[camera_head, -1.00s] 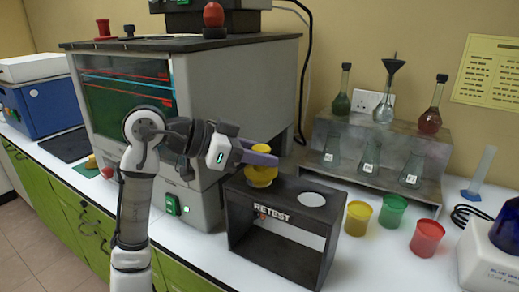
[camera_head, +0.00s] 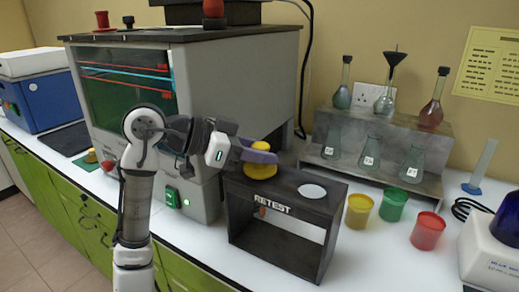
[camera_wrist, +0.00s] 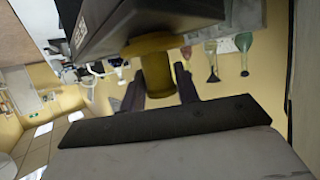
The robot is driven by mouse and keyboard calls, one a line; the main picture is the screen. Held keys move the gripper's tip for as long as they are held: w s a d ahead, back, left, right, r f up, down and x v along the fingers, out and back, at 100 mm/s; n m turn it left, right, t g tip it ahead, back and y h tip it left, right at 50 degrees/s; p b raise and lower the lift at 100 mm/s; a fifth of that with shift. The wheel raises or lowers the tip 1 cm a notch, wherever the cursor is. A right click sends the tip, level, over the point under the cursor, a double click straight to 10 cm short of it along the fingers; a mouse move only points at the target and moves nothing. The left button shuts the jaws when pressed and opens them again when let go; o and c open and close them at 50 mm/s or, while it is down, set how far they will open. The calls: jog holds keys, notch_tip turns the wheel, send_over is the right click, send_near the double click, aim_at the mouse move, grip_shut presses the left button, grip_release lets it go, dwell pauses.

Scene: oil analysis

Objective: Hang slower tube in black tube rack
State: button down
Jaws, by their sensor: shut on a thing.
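A yellow tube piece (camera_head: 262,170) with a wide flange is at the left side of the top of the black rack (camera_head: 232,232) marked RETEST. My gripper (camera_head: 258,155) is shut on its upper part, and a yellow top shows above the fingers. In the wrist view the yellow tube (camera_wrist: 158,75) is between my two fingers (camera_wrist: 158,92), with its flange close against the dark rack (camera_wrist: 165,15). I cannot tell how far the tube reaches into the rack. A round white opening (camera_head: 312,191) is at the rack's right.
A large grey machine (camera_head: 240,80) stands behind my arm, with a red piece (camera_head: 102,19) and a black piece (camera_head: 128,22) on top. Yellow (camera_head: 359,210), green (camera_head: 393,204) and red (camera_head: 427,231) beakers stand right of the rack. A flask stand (camera_head: 430,187) is behind.

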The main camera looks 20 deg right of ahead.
jog(key=shift+f, duration=0.1)
jog(key=c, duration=0.9)
grip_release()
jog(key=shift+c, duration=0.2)
jog(key=s+b+v, duration=0.1)
jog(key=v, duration=1.2)
jog(key=shift+w+a+r, duration=0.25)
jog(key=shift+w+a, duration=0.15)
jog(key=shift+w, duration=0.1)
